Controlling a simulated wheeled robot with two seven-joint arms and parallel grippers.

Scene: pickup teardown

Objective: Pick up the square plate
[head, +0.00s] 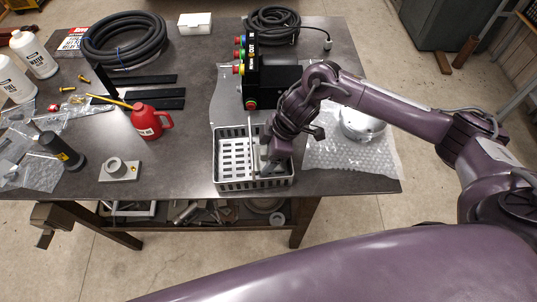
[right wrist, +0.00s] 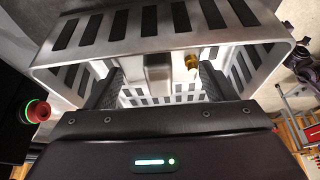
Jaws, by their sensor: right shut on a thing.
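A grey metal basket (head: 232,186) with slotted walls and a divider stands near the table's front edge. My right gripper (head: 270,166) reaches down into its right compartment. In the right wrist view my two dark fingers (right wrist: 160,88) are wide apart inside the slotted walls (right wrist: 165,22), shut on a grey part (right wrist: 158,70). Most of that part is hidden, so I cannot tell its outline. A grey square plate with a round raised boss (head: 118,169) lies on the table at the left, apart from my gripper. My left gripper is not in view.
A brass-coloured piece (right wrist: 191,60) shows near the fingers. A red can (head: 150,121), a black cylinder (head: 62,151) and a control box (head: 270,75) stand on the table. A round metal part (head: 362,122) lies on bubble wrap at the right. Table between can and basket is clear.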

